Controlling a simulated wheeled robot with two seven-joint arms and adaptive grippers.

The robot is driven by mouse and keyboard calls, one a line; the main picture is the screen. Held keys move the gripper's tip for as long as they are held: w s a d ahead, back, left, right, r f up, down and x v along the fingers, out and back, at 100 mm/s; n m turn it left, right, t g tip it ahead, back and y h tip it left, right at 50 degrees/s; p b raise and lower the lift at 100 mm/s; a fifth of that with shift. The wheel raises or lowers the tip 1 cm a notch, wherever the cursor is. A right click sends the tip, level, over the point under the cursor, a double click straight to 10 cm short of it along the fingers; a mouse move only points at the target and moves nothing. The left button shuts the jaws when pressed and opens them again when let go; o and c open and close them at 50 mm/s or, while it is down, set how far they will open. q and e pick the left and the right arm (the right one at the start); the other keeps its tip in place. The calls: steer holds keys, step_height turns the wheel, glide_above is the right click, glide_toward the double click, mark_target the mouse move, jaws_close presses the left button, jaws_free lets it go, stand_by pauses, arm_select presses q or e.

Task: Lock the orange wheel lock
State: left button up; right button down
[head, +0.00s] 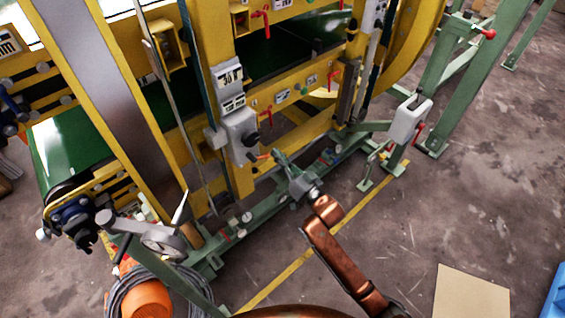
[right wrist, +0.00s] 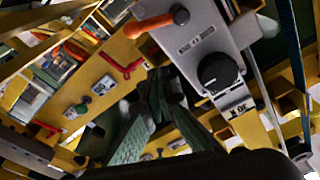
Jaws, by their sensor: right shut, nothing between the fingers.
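A short orange lever (head: 263,157), likely the orange wheel lock, sticks out from the lower part of a grey box (head: 240,128) on the yellow frame. In the right wrist view the lever (right wrist: 150,25) is at the top, beside the box's black knob (right wrist: 219,71). My right gripper (head: 277,155) is just right of the lever in the head view. Its fingers (right wrist: 160,82) are shut and empty in the right wrist view, with a visible gap in the picture between their tips and the lever. My left gripper is out of view.
The yellow frame (head: 205,90) carries several red handles and a green belt (head: 65,145). A green floor rail (head: 245,222) runs along its front. A white-grey box (head: 409,120) stands at right. The floor in front is mostly clear, with a cardboard sheet (head: 470,292).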

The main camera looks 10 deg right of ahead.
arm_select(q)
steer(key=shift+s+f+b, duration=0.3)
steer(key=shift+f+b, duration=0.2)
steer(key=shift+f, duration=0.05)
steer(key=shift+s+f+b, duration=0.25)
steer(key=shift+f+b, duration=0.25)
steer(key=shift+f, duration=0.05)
arm_select(e)
steer(key=w+a+f, duration=0.3)
steer(key=shift+a, duration=0.1)
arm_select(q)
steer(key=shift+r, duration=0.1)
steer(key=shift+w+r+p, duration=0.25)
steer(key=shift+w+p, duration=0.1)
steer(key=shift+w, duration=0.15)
arm_select(e)
steer(key=shift+f+m, duration=0.1)
steer(key=shift+m, duration=0.3)
